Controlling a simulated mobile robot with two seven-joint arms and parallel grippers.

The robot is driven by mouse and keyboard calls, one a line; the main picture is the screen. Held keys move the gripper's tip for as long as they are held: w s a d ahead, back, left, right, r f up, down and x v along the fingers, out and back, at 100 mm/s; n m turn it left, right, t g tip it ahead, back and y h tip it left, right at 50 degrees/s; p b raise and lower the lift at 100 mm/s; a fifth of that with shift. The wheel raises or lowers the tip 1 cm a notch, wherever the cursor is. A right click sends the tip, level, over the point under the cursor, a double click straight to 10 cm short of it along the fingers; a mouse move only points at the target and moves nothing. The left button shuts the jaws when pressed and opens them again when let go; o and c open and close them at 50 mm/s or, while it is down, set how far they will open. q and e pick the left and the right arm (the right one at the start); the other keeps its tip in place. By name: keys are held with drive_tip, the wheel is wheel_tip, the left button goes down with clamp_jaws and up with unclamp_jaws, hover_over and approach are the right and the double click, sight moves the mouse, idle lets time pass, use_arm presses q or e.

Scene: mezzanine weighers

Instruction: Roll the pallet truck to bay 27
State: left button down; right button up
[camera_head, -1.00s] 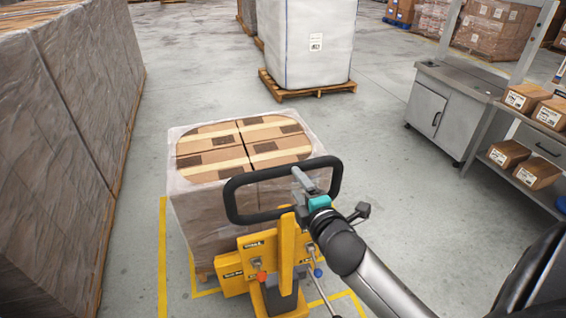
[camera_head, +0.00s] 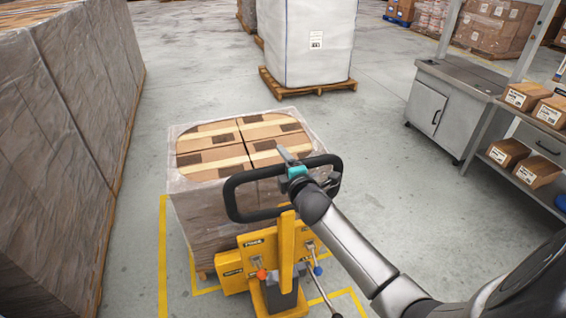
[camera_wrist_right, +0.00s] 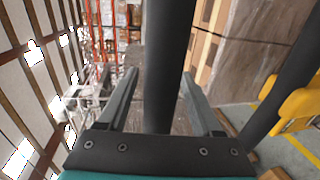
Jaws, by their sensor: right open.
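The yellow pallet truck (camera_head: 287,250) stands in front of me with a black loop handle (camera_head: 234,200) at its top. A wrapped load of cartons (camera_head: 225,158) sits on its far side. My right gripper (camera_head: 283,153) is at the handle's upper bar. In the right wrist view, the open fingers (camera_wrist_right: 159,82) stand on either side of a dark bar of the handle (camera_wrist_right: 168,50), with gaps visible beside it. Bay 27 cannot be made out. My left gripper is not in view.
A tall wrapped stack (camera_head: 60,140) lines the left side. A white bulk bag (camera_head: 308,45) on a wooden pallet (camera_head: 275,91) stands ahead. A grey workbench (camera_head: 428,108) and shelving with cartons are on the right. Yellow floor lines (camera_head: 163,260) edge the truck. Open concrete lies between.

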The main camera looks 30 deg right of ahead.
clamp_jaws()
idle(0.6)
idle(0.9)
